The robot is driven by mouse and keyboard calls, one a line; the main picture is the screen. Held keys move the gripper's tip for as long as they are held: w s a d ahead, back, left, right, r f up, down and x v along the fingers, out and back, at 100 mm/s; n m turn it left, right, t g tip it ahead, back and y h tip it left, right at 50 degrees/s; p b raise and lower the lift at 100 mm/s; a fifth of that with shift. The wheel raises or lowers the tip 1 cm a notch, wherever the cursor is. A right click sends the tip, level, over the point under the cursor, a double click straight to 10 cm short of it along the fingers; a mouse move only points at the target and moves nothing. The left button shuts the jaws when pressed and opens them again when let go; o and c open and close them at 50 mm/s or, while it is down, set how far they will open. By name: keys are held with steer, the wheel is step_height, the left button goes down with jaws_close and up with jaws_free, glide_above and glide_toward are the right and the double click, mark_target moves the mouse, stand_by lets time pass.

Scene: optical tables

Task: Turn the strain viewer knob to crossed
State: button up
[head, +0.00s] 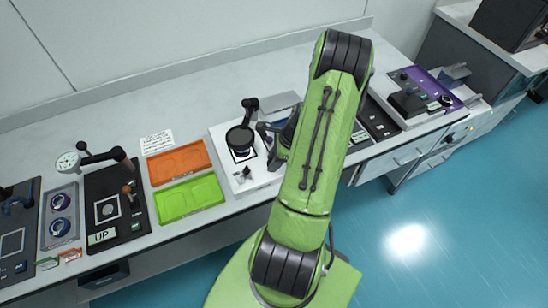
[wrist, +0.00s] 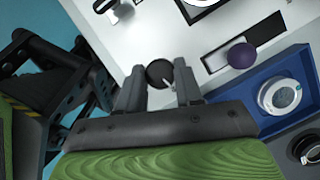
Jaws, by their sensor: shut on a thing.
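The strain viewer appears to be the white unit (head: 216,139) with a round dark stage, left of my arm in the head view. In the wrist view its white panel (wrist: 150,40) fills the upper middle. A round black knob (wrist: 159,72) with a short white pointer mark sits at the panel's edge. The mark slants toward the lower right in that view. My gripper (wrist: 158,78) is shut on this knob, one finger on each side. In the head view my arm hides the knob and the fingertips. No position labels are readable.
A purple ball handle (wrist: 241,54) stands by a dark slot near the knob. A blue tray (wrist: 260,77) with a silver dial (wrist: 279,96) lies right of my gripper. Orange (head: 178,163) and green (head: 190,197) trays lie left of the viewer on the bench.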

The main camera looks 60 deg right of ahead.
steer(key=shift+m+h, duration=0.4)
steer(key=shift+m, duration=0.6)
steer(key=o, duration=1)
steer(key=shift+o, duration=0.2)
steer(key=p+v, duration=0.3)
steer(key=v, duration=1.2)
steer(key=shift+s+r, duration=0.3)
steer(key=shift+a, duration=0.1)
